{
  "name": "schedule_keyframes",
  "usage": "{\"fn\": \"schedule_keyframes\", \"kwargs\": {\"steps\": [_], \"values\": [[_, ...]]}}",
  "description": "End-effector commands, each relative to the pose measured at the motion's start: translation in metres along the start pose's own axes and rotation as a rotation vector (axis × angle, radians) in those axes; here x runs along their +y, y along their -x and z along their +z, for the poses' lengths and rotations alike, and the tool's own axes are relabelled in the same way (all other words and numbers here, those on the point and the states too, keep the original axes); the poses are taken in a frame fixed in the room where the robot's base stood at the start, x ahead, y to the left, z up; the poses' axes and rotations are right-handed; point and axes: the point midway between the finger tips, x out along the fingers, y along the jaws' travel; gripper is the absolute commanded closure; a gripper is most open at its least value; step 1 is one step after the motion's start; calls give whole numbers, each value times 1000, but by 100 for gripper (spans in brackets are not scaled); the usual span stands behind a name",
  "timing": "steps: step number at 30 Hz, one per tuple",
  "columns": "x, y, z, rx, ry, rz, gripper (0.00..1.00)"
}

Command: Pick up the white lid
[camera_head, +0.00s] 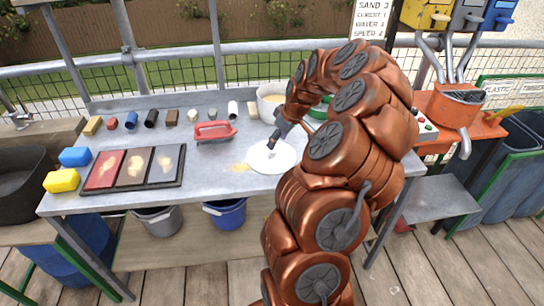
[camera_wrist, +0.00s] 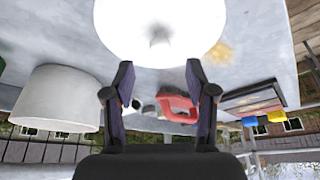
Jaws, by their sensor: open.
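The white lid (camera_head: 262,158) lies flat on the grey worktable (camera_head: 225,180), right of its middle. It is a round disc with a small knob on top. In the wrist view the lid (camera_wrist: 130,22) fills the top middle, with its knob (camera_wrist: 160,45) above and between the fingertips. My gripper (camera_head: 275,137) is at the lid's far side in the head view, and my arm hides part of the table behind it. In the wrist view my gripper (camera_wrist: 160,75) is open, with dark fingers spread apart and nothing between them.
A red-handled float (camera_head: 213,131) lies left of my gripper. A white pot (camera_head: 270,98) stands behind it. A tray with three coloured panels (camera_head: 135,167), a blue sponge (camera_head: 75,157) and a yellow sponge (camera_head: 62,181) are at the left. Small blocks and cylinders line the back.

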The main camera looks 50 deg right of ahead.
Motion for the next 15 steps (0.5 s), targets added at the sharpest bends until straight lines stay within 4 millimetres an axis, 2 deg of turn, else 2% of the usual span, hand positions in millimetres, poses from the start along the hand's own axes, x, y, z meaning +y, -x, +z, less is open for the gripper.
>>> {"fn": "schedule_keyframes", "kwargs": {"steps": [15], "values": [[-1,-38,1,-4,0,-5,43]]}}
